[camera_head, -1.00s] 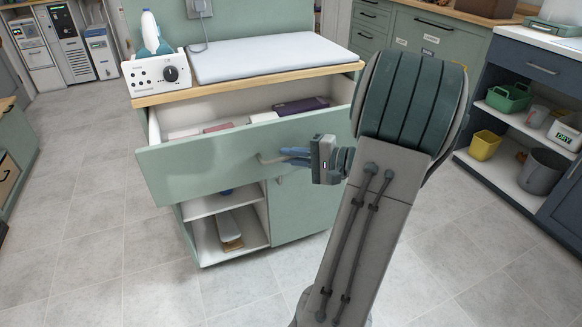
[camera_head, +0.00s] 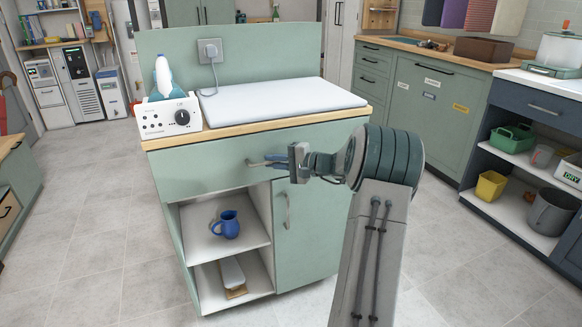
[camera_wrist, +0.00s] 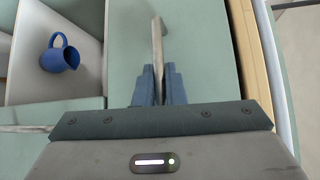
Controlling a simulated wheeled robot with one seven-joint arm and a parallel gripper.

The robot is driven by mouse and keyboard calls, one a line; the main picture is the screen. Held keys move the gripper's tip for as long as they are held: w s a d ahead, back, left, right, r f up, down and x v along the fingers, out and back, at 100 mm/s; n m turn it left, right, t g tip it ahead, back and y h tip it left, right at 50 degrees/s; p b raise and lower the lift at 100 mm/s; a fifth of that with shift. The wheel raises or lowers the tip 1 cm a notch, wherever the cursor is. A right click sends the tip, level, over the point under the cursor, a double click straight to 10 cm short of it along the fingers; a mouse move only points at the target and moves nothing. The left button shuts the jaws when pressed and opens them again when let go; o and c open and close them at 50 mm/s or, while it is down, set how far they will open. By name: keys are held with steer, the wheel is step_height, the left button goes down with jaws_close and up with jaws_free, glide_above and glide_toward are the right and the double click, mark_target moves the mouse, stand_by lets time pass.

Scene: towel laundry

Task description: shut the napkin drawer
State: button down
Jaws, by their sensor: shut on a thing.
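The napkin drawer (camera_head: 210,167) is the wide green front under the wooden top of the cabinet in the head view. Its front sits in line with the cabinet, and no opening shows above it. What it holds is hidden. My gripper (camera_head: 270,161) is at the drawer's bar handle (camera_head: 258,163). In the wrist view my gripper (camera_wrist: 159,80) has its blue fingers closed on the handle (camera_wrist: 157,40), which stands out between them.
An open shelf below holds a blue jug (camera_head: 227,224), also in the wrist view (camera_wrist: 60,55). A lower door has its own handle (camera_head: 286,210). A control box (camera_head: 172,117) and a white pad (camera_head: 285,100) stand on top. Floor (camera_head: 100,230) at left is clear.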

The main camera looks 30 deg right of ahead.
steer(key=shift+w+d+r, duration=0.1)
steer(key=shift+w+r, duration=0.1)
steer(key=c, duration=1.5)
jaws_free()
steer(key=shift+w, duration=0.1)
steer(key=v, duration=0.4)
steer(key=p+v, duration=0.1)
steer(key=v, duration=0.4)
steer(key=p+v, duration=0.1)
steer(key=v, duration=0.4)
steer(key=shift+f, duration=0.25)
